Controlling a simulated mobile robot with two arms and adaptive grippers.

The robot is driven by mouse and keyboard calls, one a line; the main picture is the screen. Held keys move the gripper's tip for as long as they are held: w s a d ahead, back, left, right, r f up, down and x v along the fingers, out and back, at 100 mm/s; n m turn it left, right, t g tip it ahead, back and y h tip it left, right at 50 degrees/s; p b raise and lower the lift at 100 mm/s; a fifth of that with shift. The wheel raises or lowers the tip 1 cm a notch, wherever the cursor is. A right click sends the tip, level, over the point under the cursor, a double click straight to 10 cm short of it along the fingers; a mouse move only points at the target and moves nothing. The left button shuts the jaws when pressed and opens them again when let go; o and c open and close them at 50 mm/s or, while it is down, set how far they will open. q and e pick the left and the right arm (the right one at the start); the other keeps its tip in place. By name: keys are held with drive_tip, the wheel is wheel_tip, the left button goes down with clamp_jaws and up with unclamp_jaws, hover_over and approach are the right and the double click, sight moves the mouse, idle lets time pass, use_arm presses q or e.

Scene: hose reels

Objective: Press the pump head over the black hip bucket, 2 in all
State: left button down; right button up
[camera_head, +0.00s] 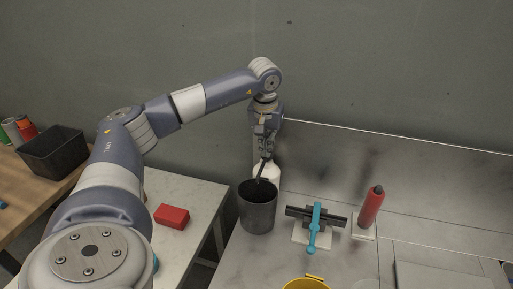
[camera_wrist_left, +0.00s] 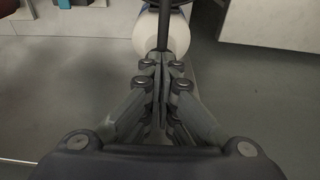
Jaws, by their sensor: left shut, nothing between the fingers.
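The black hip bucket (camera_head: 258,212) stands at the left end of the grey metal counter. A white pump bottle (camera_head: 272,172) stands right behind it, and its dark pump head (camera_head: 262,169) reaches forward over the bucket's rim. My left gripper (camera_head: 266,153) points down just above the pump head, with its fingers shut and empty. I cannot tell whether the fingertips touch the pump head. In the left wrist view the shut fingers (camera_wrist_left: 162,62) are in front of the white bottle (camera_wrist_left: 148,34) and the dark spout (camera_wrist_left: 173,30). My right gripper is not in view.
A turquoise-handled tool (camera_head: 315,226) and a red bottle-like object (camera_head: 371,207) are right of the bucket. A yellow container (camera_head: 306,284) is at the front edge. A red box (camera_head: 172,216) lies on the pale table at left, beyond a gap. A black crate (camera_head: 54,152) stands farther left.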

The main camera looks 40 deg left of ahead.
use_arm(q)
drive_tip(key=shift+r+p, duration=1.3)
drive_tip(key=shift+r, duration=0.25)
wheel_tip(320, 180, up, 6)
drive_tip(key=p, duration=0.5)
